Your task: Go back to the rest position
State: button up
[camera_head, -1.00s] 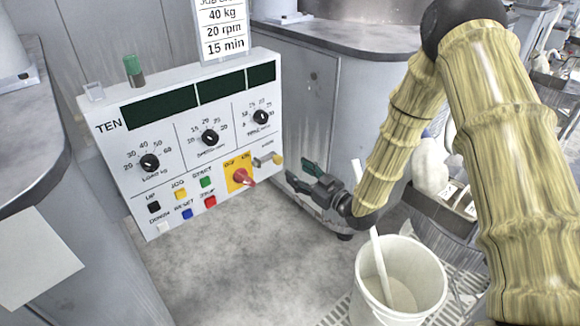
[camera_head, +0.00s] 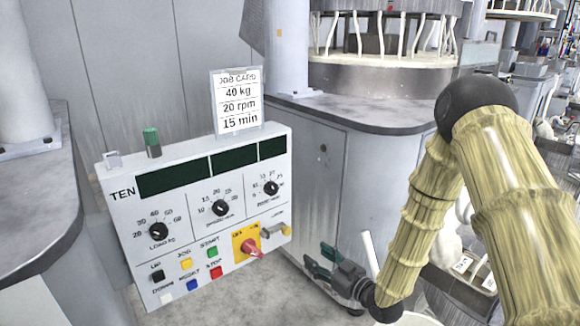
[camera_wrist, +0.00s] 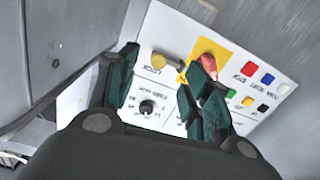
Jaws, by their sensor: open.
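My gripper (camera_head: 318,262) is open and empty, with dark green fingers, low beside the right end of the white control panel (camera_head: 125,222) in the head view. In the wrist view my gripper (camera_wrist: 155,88) spreads over the panel face, apart fingertips in front of it. The red switch (camera_head: 252,249) on its yellow plate sits at the panel's lower right; in the wrist view the red switch (camera_wrist: 208,66) is by the right finger. Whether a finger touches the panel cannot be told.
A job card (camera_head: 238,103) reading 40 kg, 20 rpm, 15 min stands on the panel. A grey machine cabinet (camera_head: 330,180) stands behind my arm. A white bucket (camera_head: 418,319) shows at the bottom edge, mostly cut off. Another grey machine top (camera_head: 35,205) is at the left.

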jog(key=s+d+f+m+g+h, duration=0.1)
jog(key=s+f+m+h, duration=0.15)
jog(key=f, duration=0.35)
jog(key=s+d+f+m+g+h, duration=0.1)
jog(key=s+f, duration=0.3)
jog(key=f, duration=0.2)
jog(key=s+d+f+m+g+h, duration=0.2)
jog(key=s+d+f+g+h, duration=0.15)
jog(key=s+f, duration=0.65)
jog(key=s+d+f+m+g+h, duration=0.25)
jog(key=s+f+g, duration=0.2)
jog(key=s, duration=0.85)
jog(key=s+d+f+m+g, duration=0.1)
jog(key=s+d+g, duration=0.1)
jog(key=s, duration=0.5)
jog(key=s+d+f+g, duration=0.1)
jog(key=s+f+g, duration=0.1)
jog(key=s, duration=0.6)
notch_tip(320, 180, up, 23)
jog(key=p, duration=2.2)
jog(key=shift+w+h, duration=0.25)
jog(key=shift+h, duration=0.2)
jog(key=shift+f, duration=0.1)
